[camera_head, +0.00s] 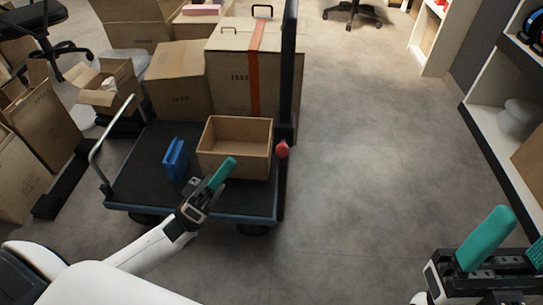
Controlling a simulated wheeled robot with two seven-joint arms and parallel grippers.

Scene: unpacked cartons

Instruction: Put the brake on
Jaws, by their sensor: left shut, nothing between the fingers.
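A dark platform cart (140,163) with a blue-edged deck stands on the floor at the left centre. A red knob (282,149) sits at its right side, by the foot of a tall black post (289,75); it may be the brake, but I cannot tell whether it is on. My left gripper (229,165), with teal fingers, is shut and empty. It appears in front of the open wooden box, to the left of and below the knob in the picture. My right gripper (514,238) is at the lower right, far from the cart, its teal fingers apart.
The cart carries an open wooden box (235,165), a blue object (175,158) and cartons, one a tall carton with an orange strap (230,68). A grey rail (107,136) rises at its left. More cartons stand left; shelves (490,118) line the right. The middle floor (360,160) is clear.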

